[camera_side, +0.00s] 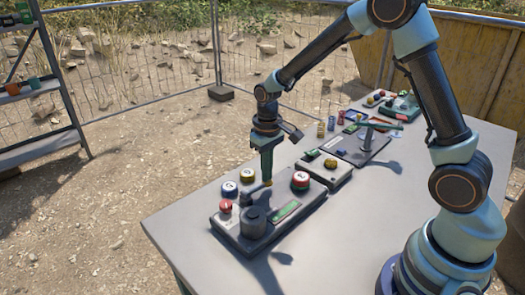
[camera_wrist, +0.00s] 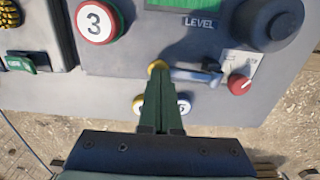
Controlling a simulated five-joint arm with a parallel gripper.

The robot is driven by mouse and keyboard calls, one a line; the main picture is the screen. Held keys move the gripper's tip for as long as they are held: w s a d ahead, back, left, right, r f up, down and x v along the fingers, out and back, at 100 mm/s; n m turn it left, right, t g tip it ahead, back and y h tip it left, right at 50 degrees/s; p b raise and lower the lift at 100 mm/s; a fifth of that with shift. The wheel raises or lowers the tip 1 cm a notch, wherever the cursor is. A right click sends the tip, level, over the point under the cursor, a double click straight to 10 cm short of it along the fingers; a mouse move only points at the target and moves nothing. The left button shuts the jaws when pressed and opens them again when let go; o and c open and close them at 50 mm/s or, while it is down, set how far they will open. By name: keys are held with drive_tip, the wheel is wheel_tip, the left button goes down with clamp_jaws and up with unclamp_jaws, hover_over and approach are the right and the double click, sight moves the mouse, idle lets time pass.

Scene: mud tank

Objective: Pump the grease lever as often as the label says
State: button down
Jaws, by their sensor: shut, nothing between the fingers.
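A grey panel box (camera_side: 228,232) stands on the table. Its lever (camera_side: 256,188) is a grey bar with a yellow knob (camera_wrist: 155,66) at its end, beside the dark round housing (camera_side: 253,222). My gripper (camera_side: 267,178) points down at the knob, its green fingers shut and empty. In the wrist view the fingertips (camera_wrist: 160,76) overlap the knob; I cannot tell whether they touch it. A red-rimmed white button (camera_wrist: 96,21) reads 3. A green display (camera_wrist: 197,3) has "LEVEL" printed under it. A small label by the red knob (camera_wrist: 239,84) is too small to read.
Blue-rimmed (camera_side: 229,189) and yellow-rimmed (camera_side: 247,175) white buttons sit close to my gripper, partly hidden by the fingers in the wrist view. A second box (camera_side: 325,172) and other devices stand farther along the table. The near left table surface (camera_side: 185,225) is clear.

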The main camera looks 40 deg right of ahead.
drive_tip(key=shift+f, duration=0.25)
drive_tip(key=shift+r, duration=1.75)
drive_tip(key=shift+f, duration=0.2)
drive_tip(key=shift+f, duration=1.5)
drive_tip(key=shift+r, duration=3.7)
